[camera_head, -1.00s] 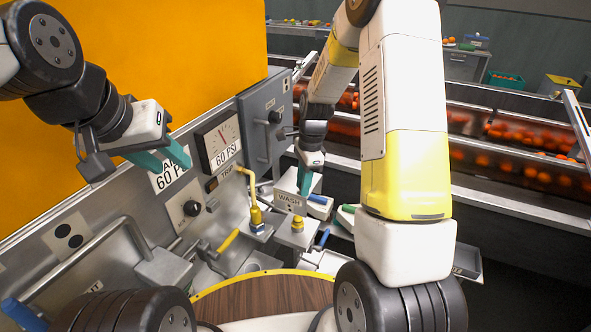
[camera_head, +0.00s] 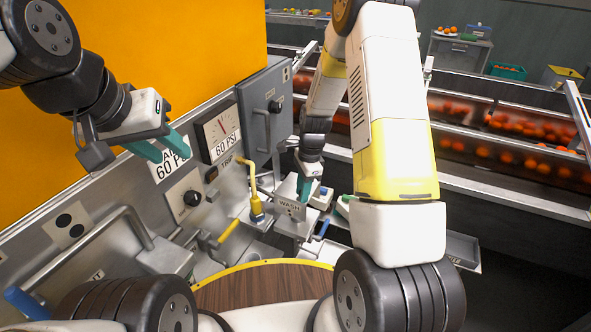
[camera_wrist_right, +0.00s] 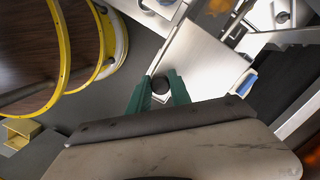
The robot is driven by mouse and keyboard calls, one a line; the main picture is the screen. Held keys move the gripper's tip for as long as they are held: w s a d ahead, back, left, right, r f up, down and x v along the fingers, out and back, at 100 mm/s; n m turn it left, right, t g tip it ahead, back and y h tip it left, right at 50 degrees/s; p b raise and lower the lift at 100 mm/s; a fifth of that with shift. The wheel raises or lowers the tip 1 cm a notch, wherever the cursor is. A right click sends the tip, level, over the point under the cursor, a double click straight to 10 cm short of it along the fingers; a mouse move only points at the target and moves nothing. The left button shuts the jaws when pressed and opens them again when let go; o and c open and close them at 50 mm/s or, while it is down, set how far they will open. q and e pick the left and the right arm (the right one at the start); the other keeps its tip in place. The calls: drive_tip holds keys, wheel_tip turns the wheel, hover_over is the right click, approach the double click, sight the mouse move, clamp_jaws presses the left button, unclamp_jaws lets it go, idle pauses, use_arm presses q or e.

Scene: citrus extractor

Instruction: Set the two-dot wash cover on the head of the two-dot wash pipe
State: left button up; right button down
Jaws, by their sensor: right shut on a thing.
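The wash cover (camera_head: 291,209) is a grey piece with a plate marked "WASH"; its dots are too small to count surely. My right gripper (camera_head: 306,190) is shut on it from above. In the right wrist view the teal fingers (camera_wrist_right: 160,90) stand either side of a dark round knob (camera_wrist_right: 160,85) over a pale metal surface. The cover stands over the spot of a short yellow pipe head, which is hidden; I cannot tell whether they touch. My left gripper (camera_head: 163,146) is open and empty before the grey panel, left of the gauge.
A tall yellow pipe (camera_head: 256,206) stands close left of the cover. A round wooden top (camera_head: 265,288) lies in front. Orange conveyors run behind.

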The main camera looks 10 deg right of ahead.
wheel_tip(320, 180, down, 6)
idle(0.7)
drive_tip(key=shift+f, duration=0.6)
idle(0.3)
drive_tip(key=c, duration=1.1)
unclamp_jaws()
drive_tip(key=shift+w+d+r, duration=0.1)
drive_tip(key=shift+d+r, duration=0.05)
drive_tip(key=shift+r, duration=1.15)
drive_tip(key=shift+s+d+r, duration=0.1)
drive_tip(key=shift+d+r, duration=0.1)
drive_tip(key=shift+r, duration=1.1)
drive_tip(key=shift+w+d+r, duration=0.1)
drive_tip(key=shift+d+r, duration=0.05)
drive_tip(key=shift+r, duration=1.15)
